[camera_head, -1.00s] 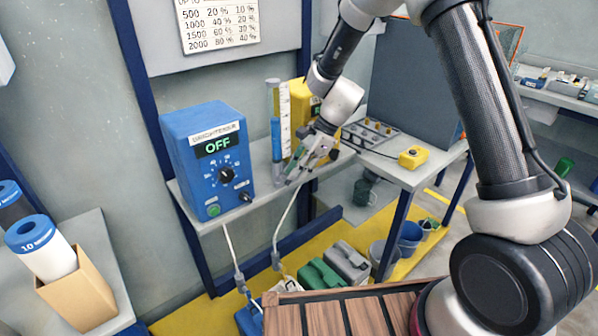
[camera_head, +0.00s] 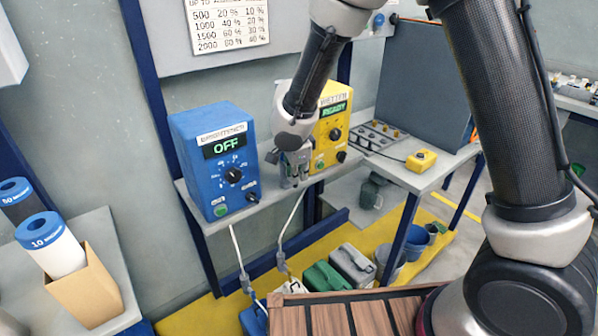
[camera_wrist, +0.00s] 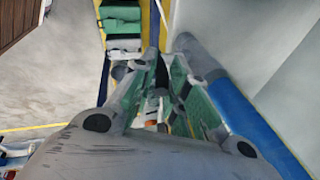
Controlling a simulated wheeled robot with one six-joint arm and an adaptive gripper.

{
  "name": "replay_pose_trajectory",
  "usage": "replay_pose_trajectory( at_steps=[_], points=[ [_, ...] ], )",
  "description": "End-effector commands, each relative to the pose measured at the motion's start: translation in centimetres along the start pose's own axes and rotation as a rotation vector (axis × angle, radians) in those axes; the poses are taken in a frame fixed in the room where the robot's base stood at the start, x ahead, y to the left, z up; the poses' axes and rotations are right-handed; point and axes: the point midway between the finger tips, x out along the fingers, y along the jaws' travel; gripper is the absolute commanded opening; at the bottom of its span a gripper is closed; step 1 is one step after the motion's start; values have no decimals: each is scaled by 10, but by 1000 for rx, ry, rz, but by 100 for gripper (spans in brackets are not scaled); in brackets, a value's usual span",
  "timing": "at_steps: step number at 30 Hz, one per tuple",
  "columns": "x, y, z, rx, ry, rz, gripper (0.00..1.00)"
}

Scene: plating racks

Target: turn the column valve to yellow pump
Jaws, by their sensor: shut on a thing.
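The yellow pump (camera_head: 325,151) stands on the shelf with a green READY display. The blue pump (camera_head: 190,160) to its left reads OFF. My gripper (camera_head: 293,180) is between the two pumps at the shelf's front edge, pointing down. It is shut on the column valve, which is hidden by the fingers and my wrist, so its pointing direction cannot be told. The clear column with blue liquid is now hidden behind my arm in the head view. In the wrist view my green-padded fingers (camera_wrist: 165,90) are close together.
White tubes (camera_head: 290,225) hang below the shelf (camera_head: 268,190). A yellow control box (camera_head: 421,160) and a tray of small parts (camera_head: 372,137) lie to the right. Green and grey cases (camera_head: 325,277) stand on the yellow floor. A printed chart (camera_head: 228,22) hangs above.

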Motion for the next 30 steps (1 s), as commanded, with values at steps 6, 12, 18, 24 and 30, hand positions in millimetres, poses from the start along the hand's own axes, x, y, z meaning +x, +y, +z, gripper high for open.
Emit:
replay_pose_trajectory(
  at_steps=[6, 12, 18, 24, 30],
  points=[
    [-3, -4, 5, -23, 89, -34, 0],
    [-3, -4, 8, -37, 153, -50, 0],
    [-4, -4, 8, -45, 188, -59, 0],
    [-4, -4, 8, -46, 199, -61, 0],
    [-4, -4, 7, -46, 200, -61, 0]
  ],
)
